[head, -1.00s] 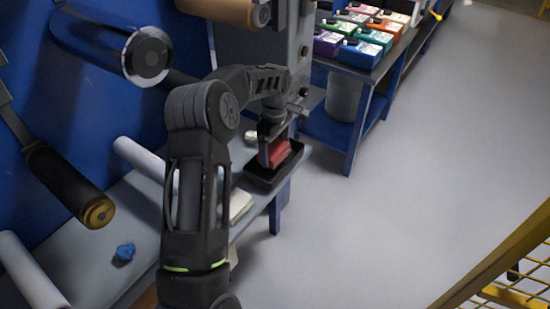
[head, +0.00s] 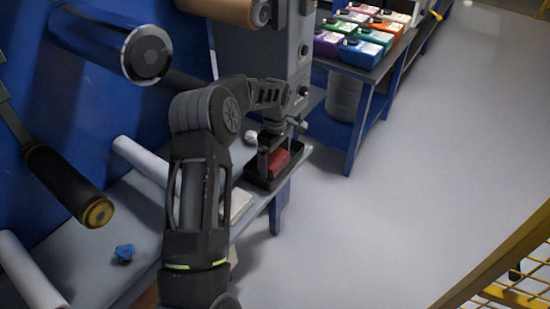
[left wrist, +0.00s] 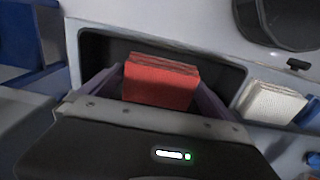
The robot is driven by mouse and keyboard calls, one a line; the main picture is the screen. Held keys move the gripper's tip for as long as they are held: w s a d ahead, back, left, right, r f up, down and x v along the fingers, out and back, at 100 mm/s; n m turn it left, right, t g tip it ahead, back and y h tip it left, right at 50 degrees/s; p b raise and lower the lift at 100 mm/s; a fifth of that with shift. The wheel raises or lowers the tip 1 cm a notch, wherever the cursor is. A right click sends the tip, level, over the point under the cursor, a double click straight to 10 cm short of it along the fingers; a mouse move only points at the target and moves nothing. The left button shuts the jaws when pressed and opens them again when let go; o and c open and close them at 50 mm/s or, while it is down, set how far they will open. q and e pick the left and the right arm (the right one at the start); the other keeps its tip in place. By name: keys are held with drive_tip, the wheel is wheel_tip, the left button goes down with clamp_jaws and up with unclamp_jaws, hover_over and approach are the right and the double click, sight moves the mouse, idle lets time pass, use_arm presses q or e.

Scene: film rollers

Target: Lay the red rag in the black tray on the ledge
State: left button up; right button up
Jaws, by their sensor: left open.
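The red rag (head: 279,161) is a folded block lying in the black tray (head: 262,182) on the grey ledge (head: 190,240). In the left wrist view the rag (left wrist: 160,82) sits between the two fingers, with the dark tray (left wrist: 225,75) around it. My left gripper (head: 273,155) is open, pointing down over the tray, with a finger on each side of the rag. Whether a finger still touches the rag is hard to tell. The near part of the tray is hidden behind the gripper body in the wrist view. My right gripper is not in view.
A pale folded cloth (head: 238,204), a white crumpled piece (head: 251,136) and a blue crumpled piece (head: 124,252) lie on the ledge. A grey machine column (head: 290,60) stands behind the tray. Rollers (head: 70,187) jut out at left. The floor at right is clear up to a yellow barrier (head: 500,262).

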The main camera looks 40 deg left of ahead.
sight(275, 158)
use_arm(q)
drive_tip(key=shift+r, duration=0.1)
wheel_tip(275, 158, up, 12)
drive_tip(key=p, duration=0.1)
idle(0.4)
idle(0.5)
